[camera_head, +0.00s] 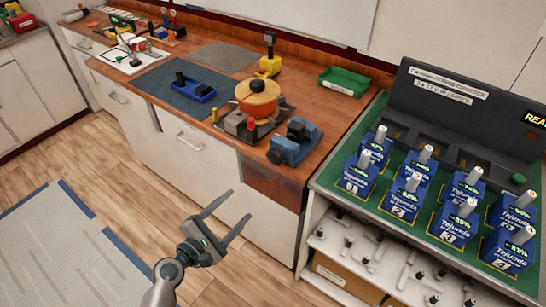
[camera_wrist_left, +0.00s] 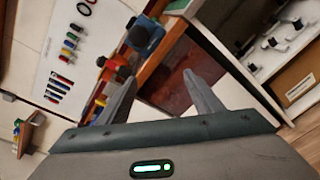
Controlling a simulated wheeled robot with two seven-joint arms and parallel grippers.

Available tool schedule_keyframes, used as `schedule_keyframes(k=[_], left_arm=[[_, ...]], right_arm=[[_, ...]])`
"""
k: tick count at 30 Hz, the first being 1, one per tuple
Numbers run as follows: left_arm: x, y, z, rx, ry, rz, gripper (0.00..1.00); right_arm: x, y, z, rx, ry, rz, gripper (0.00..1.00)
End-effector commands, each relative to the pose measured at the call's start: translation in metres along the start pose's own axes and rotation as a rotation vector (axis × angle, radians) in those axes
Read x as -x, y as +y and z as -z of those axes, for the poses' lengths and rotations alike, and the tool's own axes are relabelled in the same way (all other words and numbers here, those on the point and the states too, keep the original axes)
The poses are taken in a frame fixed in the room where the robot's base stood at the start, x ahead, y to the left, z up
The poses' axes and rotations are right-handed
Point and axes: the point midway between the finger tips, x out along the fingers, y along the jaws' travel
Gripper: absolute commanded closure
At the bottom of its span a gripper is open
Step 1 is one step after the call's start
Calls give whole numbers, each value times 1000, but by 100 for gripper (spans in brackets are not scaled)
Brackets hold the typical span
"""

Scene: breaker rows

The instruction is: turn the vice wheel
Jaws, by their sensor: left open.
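A blue bench vice (camera_head: 297,140) sits at the front right corner of the wooden bench. A dark round part, which looks like its wheel (camera_head: 275,156), faces the bench's front edge. In the left wrist view the vice (camera_wrist_left: 153,24) and dark wheel (camera_wrist_left: 137,37) show at the top, beyond the fingers. My left gripper (camera_head: 240,204) is open and empty, in front of the bench cabinets, lower than the vice and apart from it. Its two fingers (camera_wrist_left: 158,77) also show in the left wrist view with nothing between them. My right gripper is not in view.
A blue tray (camera_head: 193,91) on a mat and a green bin (camera_head: 343,82) are on the bench. A charger rack (camera_head: 430,110) with several blue batteries stands right. The floor ahead is clear.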

Motion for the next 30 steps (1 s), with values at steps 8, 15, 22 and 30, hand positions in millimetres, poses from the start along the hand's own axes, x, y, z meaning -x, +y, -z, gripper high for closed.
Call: schedule_keyframes(k=[8,15,22,30], left_arm=[[4,36,-46,110,-105,-48,40],[4,36,-45,108,-103,-47,40],[-3,37,-46,107,-103,-48,40],[-35,40,-50,108,-104,-48,40]], right_arm=[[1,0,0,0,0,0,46],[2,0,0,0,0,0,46],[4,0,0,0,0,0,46],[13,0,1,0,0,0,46]])
